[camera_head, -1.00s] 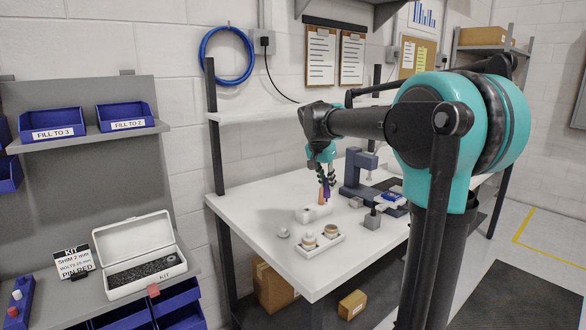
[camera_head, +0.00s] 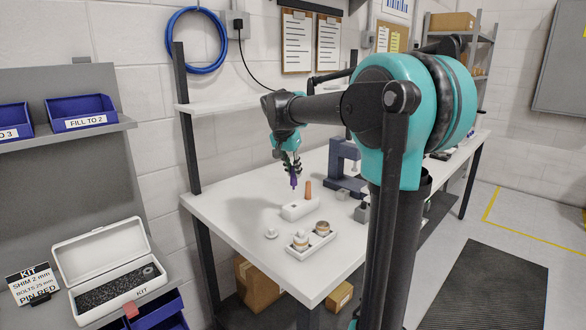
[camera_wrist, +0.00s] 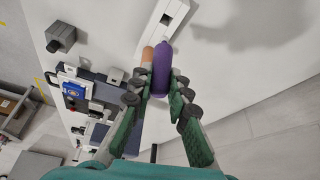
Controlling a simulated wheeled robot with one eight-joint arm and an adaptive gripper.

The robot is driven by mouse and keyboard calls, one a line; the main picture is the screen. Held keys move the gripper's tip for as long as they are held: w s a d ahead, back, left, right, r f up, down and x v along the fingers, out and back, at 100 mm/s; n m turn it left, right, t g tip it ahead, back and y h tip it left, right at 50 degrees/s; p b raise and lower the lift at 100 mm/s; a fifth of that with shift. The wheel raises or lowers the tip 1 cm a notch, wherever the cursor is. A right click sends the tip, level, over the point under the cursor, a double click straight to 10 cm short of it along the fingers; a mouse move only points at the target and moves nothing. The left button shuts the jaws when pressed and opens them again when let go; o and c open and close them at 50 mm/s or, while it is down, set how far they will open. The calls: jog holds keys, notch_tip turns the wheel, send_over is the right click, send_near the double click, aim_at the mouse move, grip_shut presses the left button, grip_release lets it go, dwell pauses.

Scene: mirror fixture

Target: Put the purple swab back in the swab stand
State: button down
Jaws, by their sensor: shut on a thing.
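The purple swab (camera_head: 294,182) hangs below my gripper (camera_head: 291,167), which is shut on it; the swab is roughly upright. The swab stand is a white block (camera_head: 297,211) on the table, with an orange-brown swab (camera_head: 308,189) standing in it. The purple swab's lower end appears above the stand, apart from it. In the wrist view, the purple swab (camera_wrist: 163,70) lies between my fingers (camera_wrist: 160,93). The orange-brown swab (camera_wrist: 147,54) shows just left of it, and the stand (camera_wrist: 167,22) with a dark hole lies beyond.
A white tray (camera_head: 307,245) with round jars and a small round lid-like piece (camera_head: 271,233) sit in front of the stand on the white table (camera_head: 235,197). A blue-grey press-like fixture (camera_head: 338,168) stands behind to the right. The table left of the stand is clear.

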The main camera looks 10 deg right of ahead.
aim_at(292, 185)
jog(key=shift+f, duration=2.2)
jog(key=shift+f, duration=1.85)
jog(key=c, duration=1.4)
grip_release()
jog(key=shift+o, duration=0.2)
jog(key=shift+s+r, duration=0.1)
jog(key=v, duration=1.1)
jog(key=shift+r, duration=0.4)
jog(key=shift+s+a, duration=0.1)
jog(key=shift+a, duration=0.05)
